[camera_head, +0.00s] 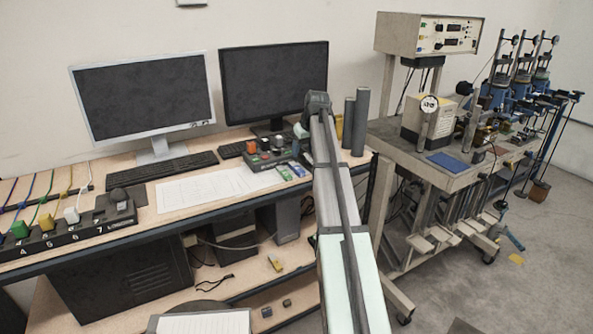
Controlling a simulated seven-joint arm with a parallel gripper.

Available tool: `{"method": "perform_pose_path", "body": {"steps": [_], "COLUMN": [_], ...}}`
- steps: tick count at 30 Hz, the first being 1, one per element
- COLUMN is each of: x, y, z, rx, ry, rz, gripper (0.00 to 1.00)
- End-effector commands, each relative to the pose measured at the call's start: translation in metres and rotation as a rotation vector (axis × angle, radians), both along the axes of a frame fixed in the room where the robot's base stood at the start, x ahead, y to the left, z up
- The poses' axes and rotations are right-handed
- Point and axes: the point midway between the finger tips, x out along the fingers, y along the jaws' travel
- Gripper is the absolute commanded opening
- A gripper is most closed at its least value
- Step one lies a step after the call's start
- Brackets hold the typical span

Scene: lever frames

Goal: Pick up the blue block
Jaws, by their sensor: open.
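No clear blue block can be made out. A flat blue piece (446,162) lies on the grey metal bench at the right; I cannot tell whether it is a block or a pad. Small green and blue pieces (291,170) lie beside the control box on the wooden desk, too small to tell apart. My arm rises from the bottom centre to a dark joint in front of the right monitor. My gripper's fingers do not show, and the arm hides part of the desk behind it.
Two monitors (145,97) and keyboards stand on the wooden desk, with white papers (218,187) in front. A control box (272,152) with knobs and grey cylinders (360,120) are near my arm. The metal bench (400,149) carries instruments. Grey floor at the lower right is mostly clear.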

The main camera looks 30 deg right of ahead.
Motion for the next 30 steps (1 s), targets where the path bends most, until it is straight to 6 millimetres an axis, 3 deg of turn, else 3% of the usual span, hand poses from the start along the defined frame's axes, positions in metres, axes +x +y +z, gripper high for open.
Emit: {"method": "perform_pose_path", "body": {"steps": [6, 20, 30], "x": [0.014, 0.022, 0.033], "y": [-0.001, -0.003, -0.006], "z": [-0.033, -0.059, -0.097], "rx": [0.000, 0.000, 0.000], "ry": [0.000, -0.001, 0.000], "rz": [-0.001, -0.002, -0.001], "gripper": [0.60, 0.60, 0.60]}}
